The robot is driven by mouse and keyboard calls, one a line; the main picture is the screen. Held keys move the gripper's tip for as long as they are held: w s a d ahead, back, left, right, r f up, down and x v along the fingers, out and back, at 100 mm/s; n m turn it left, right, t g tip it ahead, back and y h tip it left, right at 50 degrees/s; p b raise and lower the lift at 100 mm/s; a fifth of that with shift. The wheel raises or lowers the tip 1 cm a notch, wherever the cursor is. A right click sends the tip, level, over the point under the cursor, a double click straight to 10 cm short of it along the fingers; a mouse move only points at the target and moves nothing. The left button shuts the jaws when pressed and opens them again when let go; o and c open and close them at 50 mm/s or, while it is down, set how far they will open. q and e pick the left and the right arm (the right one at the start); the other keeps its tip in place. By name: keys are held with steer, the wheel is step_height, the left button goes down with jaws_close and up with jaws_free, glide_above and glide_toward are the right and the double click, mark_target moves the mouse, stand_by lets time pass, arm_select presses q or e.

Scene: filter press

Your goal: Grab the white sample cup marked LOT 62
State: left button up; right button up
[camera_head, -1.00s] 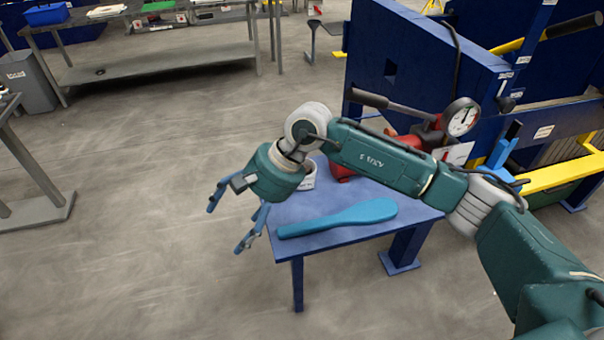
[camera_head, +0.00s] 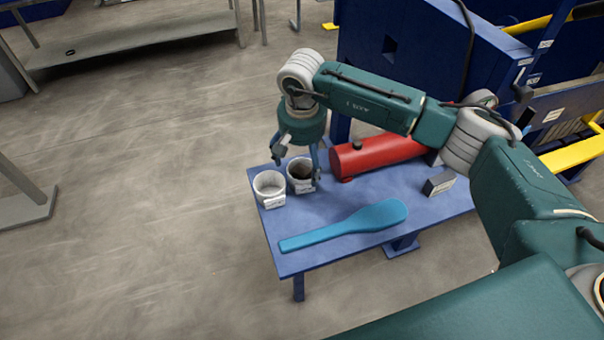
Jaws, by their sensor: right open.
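Two white cups with labels stand upright at the left end of the blue table (camera_head: 370,240). The front-left cup (camera_head: 268,194) looks empty or pale inside. The other cup (camera_head: 300,186), behind and to its right, has dark contents. The print on both labels is too small to read, so I cannot tell which is LOT 62. My right gripper (camera_head: 298,163) points down, open, over the dark-filled cup. One finger is at the cup's right side and another is by its upper left. I cannot tell whether they touch it. My left gripper is out of view.
A blue scoop or paddle (camera_head: 345,226) lies along the table's front. A red cylinder (camera_head: 380,154) lies behind the cups, and a small dark block (camera_head: 439,183) sits to the right. The blue press (camera_head: 410,60) rises behind.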

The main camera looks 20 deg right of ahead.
mark_target(302, 170)
steer(key=shift+w+f, duration=0.15)
steer(key=shift+f, duration=0.25)
steer(key=f, duration=0.1)
steer(key=f+p, duration=0.1)
steer(key=f, duration=0.2)
steer(key=shift+w+d+f, duration=0.1)
steer(key=shift+w+f, duration=0.1)
steer(key=shift+w, duration=0.1)
steer(key=shift+f, duration=0.3)
steer(key=shift+w+f, duration=0.1)
steer(key=shift+c, duration=0.7)
steer(key=c, duration=1.1)
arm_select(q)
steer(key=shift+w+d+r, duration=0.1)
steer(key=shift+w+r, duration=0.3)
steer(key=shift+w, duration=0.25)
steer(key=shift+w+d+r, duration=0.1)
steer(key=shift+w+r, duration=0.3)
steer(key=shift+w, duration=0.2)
